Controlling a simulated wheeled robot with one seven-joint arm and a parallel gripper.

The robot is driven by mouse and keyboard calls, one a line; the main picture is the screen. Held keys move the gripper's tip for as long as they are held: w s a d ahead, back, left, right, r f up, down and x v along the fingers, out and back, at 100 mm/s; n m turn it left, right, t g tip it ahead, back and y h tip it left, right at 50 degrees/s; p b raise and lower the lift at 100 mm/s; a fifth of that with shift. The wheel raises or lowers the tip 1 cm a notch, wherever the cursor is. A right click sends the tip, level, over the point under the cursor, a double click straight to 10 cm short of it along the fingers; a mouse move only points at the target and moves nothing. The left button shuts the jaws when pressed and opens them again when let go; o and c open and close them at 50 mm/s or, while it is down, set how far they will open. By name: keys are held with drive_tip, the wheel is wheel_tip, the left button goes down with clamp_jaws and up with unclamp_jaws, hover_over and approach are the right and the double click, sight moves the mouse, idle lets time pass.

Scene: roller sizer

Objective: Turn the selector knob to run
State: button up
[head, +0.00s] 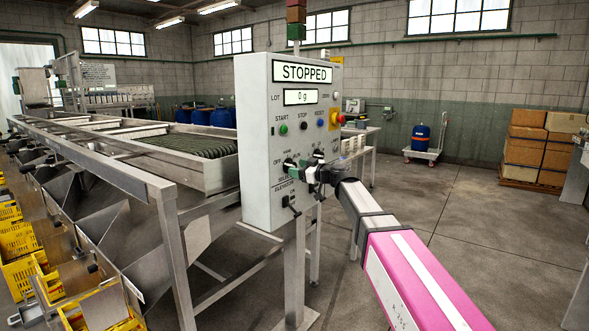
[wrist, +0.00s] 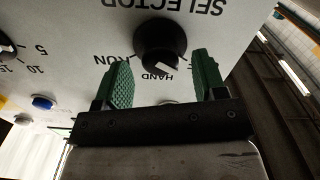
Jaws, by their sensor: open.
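The selector knob (wrist: 158,45) is black and round with a white pointer mark. In the wrist view the panel lettering is upside down, and the mark is toward the HAND label; RUN is printed to the left of the knob. My gripper (wrist: 163,62) is open, its two green fingers on either side of the knob's near part with gaps visible. I cannot tell how deep the fingertips reach. In the head view my gripper (head: 304,172) is at the lower panel and partly hides the knob area. The panel (head: 257,140) display reads STOPPED.
A red emergency stop (head: 338,119) on a yellow base sits on the panel's right side. START, STOP and RESET buttons are above the knobs. Another knob (wrist: 5,47) with a number scale is beside the selector. An elevator switch (head: 290,201) is below.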

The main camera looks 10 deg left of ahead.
drive_tip(key=shift+x, duration=1.25)
drive_tip(key=c, duration=0.9)
